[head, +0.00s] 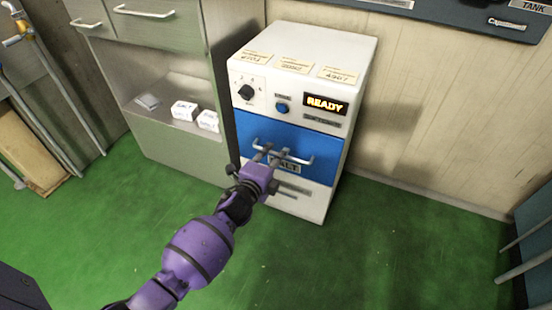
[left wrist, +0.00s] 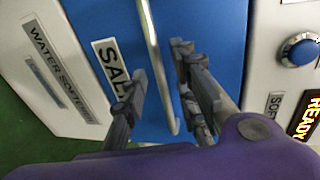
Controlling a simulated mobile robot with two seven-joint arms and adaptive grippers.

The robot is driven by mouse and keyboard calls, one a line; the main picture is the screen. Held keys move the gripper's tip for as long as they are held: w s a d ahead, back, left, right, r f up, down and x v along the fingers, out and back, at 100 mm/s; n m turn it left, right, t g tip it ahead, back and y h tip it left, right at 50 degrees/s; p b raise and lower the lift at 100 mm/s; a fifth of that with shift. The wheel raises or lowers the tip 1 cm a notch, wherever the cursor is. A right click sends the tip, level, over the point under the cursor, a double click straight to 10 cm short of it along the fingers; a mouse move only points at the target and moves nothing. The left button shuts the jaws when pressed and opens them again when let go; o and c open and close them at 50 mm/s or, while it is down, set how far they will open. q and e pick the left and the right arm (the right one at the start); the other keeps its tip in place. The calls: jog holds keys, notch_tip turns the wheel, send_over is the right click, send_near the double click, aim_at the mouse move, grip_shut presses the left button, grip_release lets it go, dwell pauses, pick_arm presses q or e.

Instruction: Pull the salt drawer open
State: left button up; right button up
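The salt drawer (head: 318,143) is a blue front with a SALT label, set in a white machine (head: 342,60); it looks shut, flush with the machine. Its pale bar handle (head: 303,160) runs across the front. My left gripper (head: 271,154) is at the handle, left of its middle. In the left wrist view, the handle (left wrist: 154,50) passes between the two spread fingers of my left gripper (left wrist: 158,88), with a gap visible on each side. I cannot tell how deep the handle sits between them. My arm partly hides the SALT label (left wrist: 119,66). My right gripper is out of view.
The machine's top panel has a knob (head: 246,92), a blue button (head: 282,109) and a lit READY display (head: 326,104). A grey-green cabinet (head: 185,157) stands on the left, with small white boxes (head: 184,111) in its niche. Green floor (head: 400,250) is free in front and right.

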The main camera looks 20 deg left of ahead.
pick_arm(q)
jog(key=shift+w, duration=0.3)
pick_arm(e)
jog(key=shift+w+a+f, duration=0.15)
pick_arm(q)
grip_shut()
jog(key=f+p+v, duration=0.2)
jog(key=v, duration=0.8)
jog(key=s+f+p+v, duration=0.1)
jog(key=f+p+v, duration=0.1)
jog(key=v, duration=0.9)
jog(key=shift+f+p, duration=0.25)
jog(key=shift+p, duration=0.6)
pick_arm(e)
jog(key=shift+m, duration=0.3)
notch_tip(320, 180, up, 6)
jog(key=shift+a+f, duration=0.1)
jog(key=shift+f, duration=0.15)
pick_arm(q)
grip_release()
jog(key=shift+w, duration=0.1)
